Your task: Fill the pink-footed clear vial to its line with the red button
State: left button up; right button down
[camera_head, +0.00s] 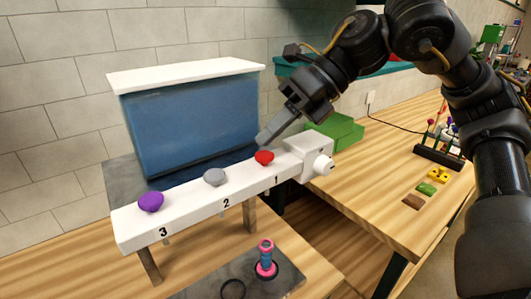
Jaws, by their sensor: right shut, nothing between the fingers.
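The white dispenser bar (190,206) carries a purple button (151,202) over number 3, a grey button (215,177) over 2 and the red button (264,157) over 1. The vial (266,257) with the pink foot stands upright on a dark mat, below the front of the bar near number 1. Its body looks bluish with a pink top; its line and fill level are too small to read. My right gripper (264,138) is shut and empty, its tip just above the red button with a small gap. My left gripper is not in view.
A blue tank (190,125) with a white lid stands behind the bar. The dark mat (205,287) has an empty ring (233,289) left of the vial. Green boxes (335,132), coloured blocks (426,188) and a dark rack (438,156) are on the right table.

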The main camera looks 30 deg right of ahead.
aim_at(272, 154)
jog(key=shift+f, duration=0.1)
jog(key=shift+f, duration=0.35)
jog(key=shift+f+b, duration=0.6)
jog(key=shift+b, duration=0.1)
dwell(0.5)
jog(key=shift+r, duration=0.1)
jog(key=shift+r+p, duration=0.95)
notch_tip(272, 154, up, 5)
jog(key=p, duration=0.4)
jog(key=shift+p, duration=0.3)
dwell(1.4)
